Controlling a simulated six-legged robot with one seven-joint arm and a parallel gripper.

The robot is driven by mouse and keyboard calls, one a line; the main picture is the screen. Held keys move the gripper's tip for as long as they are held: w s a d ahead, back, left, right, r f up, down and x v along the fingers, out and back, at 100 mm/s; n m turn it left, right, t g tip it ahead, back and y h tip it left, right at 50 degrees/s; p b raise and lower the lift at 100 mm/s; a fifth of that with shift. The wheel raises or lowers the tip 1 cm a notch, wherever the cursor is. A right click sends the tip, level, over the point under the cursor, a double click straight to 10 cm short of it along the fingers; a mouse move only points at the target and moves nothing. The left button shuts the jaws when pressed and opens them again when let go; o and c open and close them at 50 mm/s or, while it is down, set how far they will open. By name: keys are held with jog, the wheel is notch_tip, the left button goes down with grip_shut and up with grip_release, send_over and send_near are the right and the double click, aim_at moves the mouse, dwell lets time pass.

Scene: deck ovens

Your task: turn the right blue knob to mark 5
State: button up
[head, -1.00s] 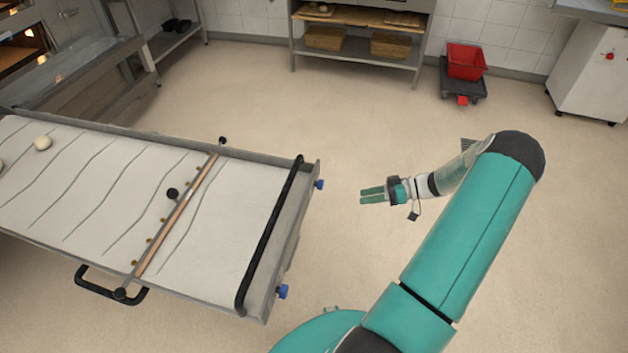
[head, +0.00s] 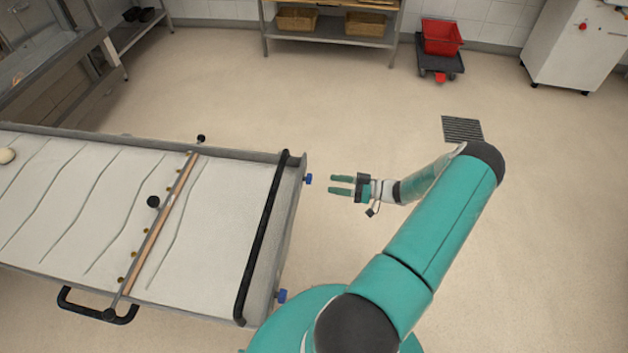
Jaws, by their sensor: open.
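Two small blue knobs sit on the end face of the long conveyor-like table. The upper knob (head: 308,179) is farther right in the picture, near the table's far corner. The lower knob (head: 281,296) is near the corner closer to me. My gripper (head: 332,185) is open and empty, its two green fingers pointing left at the upper knob. A small gap shows between the fingertips and that knob. The knobs' marks and pointers are too small to read.
A black bar handle (head: 262,238) runs across the table end (head: 215,230) beside the knobs. Floor around my arm is clear. A red bin (head: 441,37) on a dolly, a shelf and a white cabinet (head: 575,45) stand farther back.

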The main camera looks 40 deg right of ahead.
aim_at(307, 179)
jog(key=x, duration=0.7)
jog(key=shift+w+a, duration=0.1)
jog(key=c, duration=1)
